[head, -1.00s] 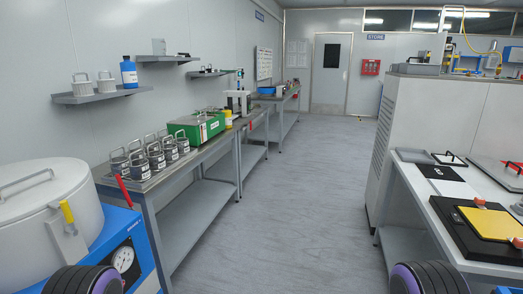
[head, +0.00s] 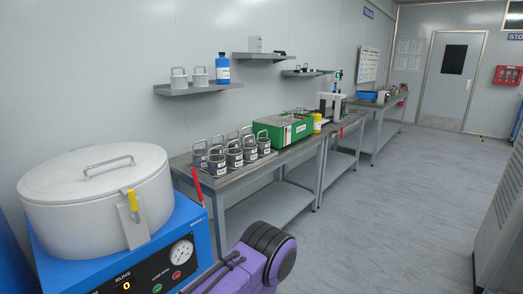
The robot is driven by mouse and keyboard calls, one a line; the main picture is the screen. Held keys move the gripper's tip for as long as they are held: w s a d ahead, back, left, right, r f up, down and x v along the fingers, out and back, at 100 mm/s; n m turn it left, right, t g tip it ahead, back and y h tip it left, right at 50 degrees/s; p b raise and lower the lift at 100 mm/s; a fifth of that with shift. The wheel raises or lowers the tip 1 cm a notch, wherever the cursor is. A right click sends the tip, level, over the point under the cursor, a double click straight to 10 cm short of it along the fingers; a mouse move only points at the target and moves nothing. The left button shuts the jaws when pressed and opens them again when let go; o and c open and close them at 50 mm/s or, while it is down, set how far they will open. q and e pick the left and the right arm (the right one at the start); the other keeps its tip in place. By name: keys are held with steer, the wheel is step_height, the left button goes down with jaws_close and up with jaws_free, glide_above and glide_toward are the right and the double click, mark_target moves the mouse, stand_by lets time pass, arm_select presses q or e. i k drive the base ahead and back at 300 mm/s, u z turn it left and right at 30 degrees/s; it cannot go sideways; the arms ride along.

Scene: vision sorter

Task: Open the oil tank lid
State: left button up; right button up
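No label that I can read marks an oil tank. A large white round drum (head: 75,222) with a lid (head: 95,175) stands on a blue machine at the lower left. The lid is shut, with a grey bar handle (head: 108,165) on top and a yellow-handled latch (head: 132,205) at its front edge. A green box (head: 283,136) with a handle on top stands on the bench along the wall; its top looks closed. Which of these is the oil tank I cannot tell. Neither gripper shows; only a purple and black part of my arm is at the bottom.
Several grey handled canisters (head: 216,160) stand on the bench (head: 252,180). A shelf (head: 198,89) holds a blue bottle (head: 223,68). The floor (head: 400,215) to the right is clear.

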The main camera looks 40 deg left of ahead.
mark_target(273, 120)
steer(key=i, duration=1.55)
steer(key=u, duration=2.05)
